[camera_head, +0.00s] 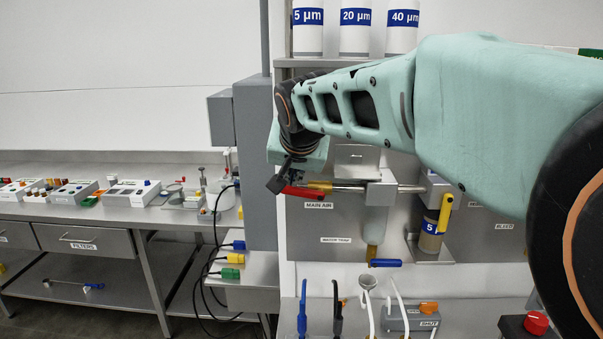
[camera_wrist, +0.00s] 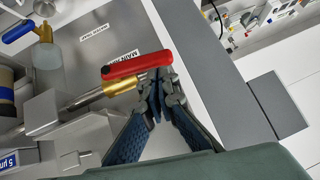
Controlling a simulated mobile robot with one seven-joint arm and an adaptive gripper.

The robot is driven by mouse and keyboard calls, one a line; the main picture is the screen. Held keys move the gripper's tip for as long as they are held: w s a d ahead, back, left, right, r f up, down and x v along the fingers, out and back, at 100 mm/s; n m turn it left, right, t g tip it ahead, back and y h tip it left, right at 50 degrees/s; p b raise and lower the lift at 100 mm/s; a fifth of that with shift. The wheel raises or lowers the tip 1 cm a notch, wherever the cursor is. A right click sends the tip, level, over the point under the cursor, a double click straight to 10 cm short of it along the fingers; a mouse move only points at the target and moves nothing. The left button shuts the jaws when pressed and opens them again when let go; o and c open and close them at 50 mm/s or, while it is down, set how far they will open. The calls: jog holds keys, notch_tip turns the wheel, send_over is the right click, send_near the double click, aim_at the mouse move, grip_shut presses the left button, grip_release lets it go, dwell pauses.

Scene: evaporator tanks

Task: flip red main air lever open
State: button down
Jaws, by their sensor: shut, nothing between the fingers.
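The red main air lever (camera_head: 303,192) sits on a brass valve (camera_head: 320,185) above the MAIN AIR label. In the wrist view the red lever (camera_wrist: 137,66) lies roughly along the line of the pipe, beside the brass valve (camera_wrist: 117,88). My gripper (camera_head: 277,184) is at the lever's left end in the head view. In the wrist view my gripper (camera_wrist: 160,92) has its fingertips together, right by one end of the lever, with nothing between them. Whether they touch the lever I cannot tell.
A metal pipe (camera_head: 405,188) runs right from the valve. A grey upright cabinet (camera_head: 255,165) stands close on the left. A blue lever (camera_head: 385,263) is below, and a yellow-handled valve (camera_head: 445,213) is to the right. My arm covers the upper right.

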jog(key=shift+f, duration=0.15)
jog(key=b, duration=0.1)
jog(key=f+b, duration=0.1)
jog(key=b, duration=0.1)
jog(key=shift+a+f, duration=0.3)
jog(key=shift+a, duration=0.1)
jog(key=shift+r, duration=0.25)
jog(key=shift+r+p, duration=0.6)
jog(key=shift+r, duration=0.2)
